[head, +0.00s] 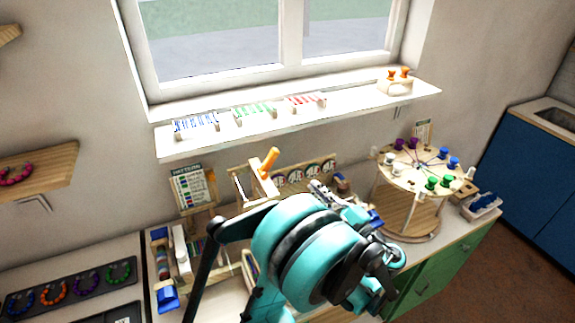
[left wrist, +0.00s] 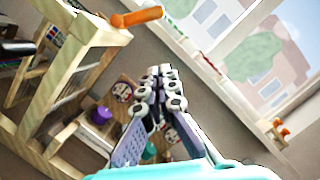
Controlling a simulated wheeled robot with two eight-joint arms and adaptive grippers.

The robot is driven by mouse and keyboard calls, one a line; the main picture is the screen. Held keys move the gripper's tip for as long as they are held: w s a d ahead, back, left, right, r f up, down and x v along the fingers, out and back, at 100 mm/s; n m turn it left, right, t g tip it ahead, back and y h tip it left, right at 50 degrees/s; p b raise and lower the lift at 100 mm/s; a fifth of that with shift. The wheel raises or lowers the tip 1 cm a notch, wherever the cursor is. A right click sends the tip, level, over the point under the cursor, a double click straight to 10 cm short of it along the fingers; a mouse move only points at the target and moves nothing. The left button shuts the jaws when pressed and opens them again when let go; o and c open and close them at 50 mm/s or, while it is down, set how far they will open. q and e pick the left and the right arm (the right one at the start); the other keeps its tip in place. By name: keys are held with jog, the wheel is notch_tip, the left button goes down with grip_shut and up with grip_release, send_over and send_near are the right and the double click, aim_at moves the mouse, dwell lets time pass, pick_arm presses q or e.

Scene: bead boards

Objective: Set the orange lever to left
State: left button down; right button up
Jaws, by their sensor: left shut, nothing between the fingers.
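The orange lever (head: 269,162) stands on top of a wooden frame (head: 240,186) on the bench, tilted up and to the right in the head view. In the left wrist view the orange lever (left wrist: 137,17) shows at the top, on the wooden frame's upper end. My left gripper (left wrist: 160,78) is shut and empty, pointing past the frame, apart from the lever. In the head view my teal left arm covers much of the bench in front, and the left gripper (head: 322,190) is partly hidden behind it, right of the lever. My right gripper does not show.
A pattern card (head: 193,186) stands left of the frame. A round wooden carousel (head: 420,165) with coloured spools stands on the right. A white shelf (head: 300,112) with bead racks runs below the window. A dark bead board (head: 75,285) lies at lower left.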

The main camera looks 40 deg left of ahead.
aim_at(269, 163)
pick_arm(q)
jog(key=a+r, duration=0.3)
jog(key=a, duration=0.8)
jog(key=shift+r+b, duration=0.3)
jog(key=shift+r, duration=0.05)
jog(key=shift+s, duration=0.1)
